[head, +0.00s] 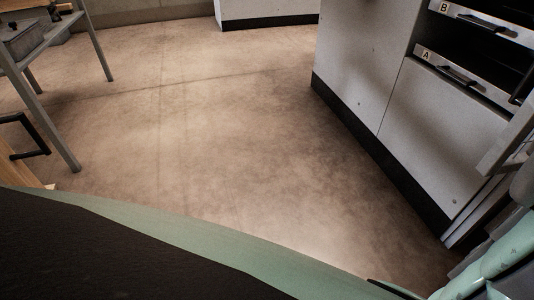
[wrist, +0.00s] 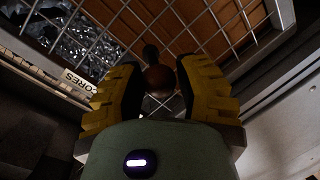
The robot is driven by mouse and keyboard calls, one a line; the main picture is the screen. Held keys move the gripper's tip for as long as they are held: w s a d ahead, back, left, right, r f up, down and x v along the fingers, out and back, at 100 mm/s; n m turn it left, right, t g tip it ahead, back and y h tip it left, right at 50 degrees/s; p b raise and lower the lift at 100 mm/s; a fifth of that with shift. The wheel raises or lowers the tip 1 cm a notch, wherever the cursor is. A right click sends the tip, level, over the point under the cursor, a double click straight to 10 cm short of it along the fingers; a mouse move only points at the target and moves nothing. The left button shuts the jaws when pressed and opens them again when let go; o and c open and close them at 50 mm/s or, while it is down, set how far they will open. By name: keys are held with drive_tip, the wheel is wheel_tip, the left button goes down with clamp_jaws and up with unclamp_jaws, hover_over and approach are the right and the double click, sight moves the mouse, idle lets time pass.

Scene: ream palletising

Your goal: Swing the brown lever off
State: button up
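In the wrist view my gripper (wrist: 160,88) shows two yellow fingers with black pads, spread apart. A brown rounded knob (wrist: 160,79), which looks like the end of the brown lever, lies in the gap between the fingers. A dark stem (wrist: 150,53) shows just beyond it. The lever's pivot is not clear. Neither the lever nor my gripper shows in the head view.
A wire grid (wrist: 225,38) crosses behind the knob, with crumpled shiny material and a sign ending "ORES" (wrist: 75,83) at left. In the head view, a white cabinet with drawers A and B (head: 440,110) stands right, a grey table (head: 68,150) left; the floor between is clear.

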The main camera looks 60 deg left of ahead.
drive_tip(key=shift+o, duration=0.9)
drive_tip(key=shift+w+a, duration=0.1)
drive_tip(key=v, duration=1.2)
drive_tip(key=shift+r, duration=0.1)
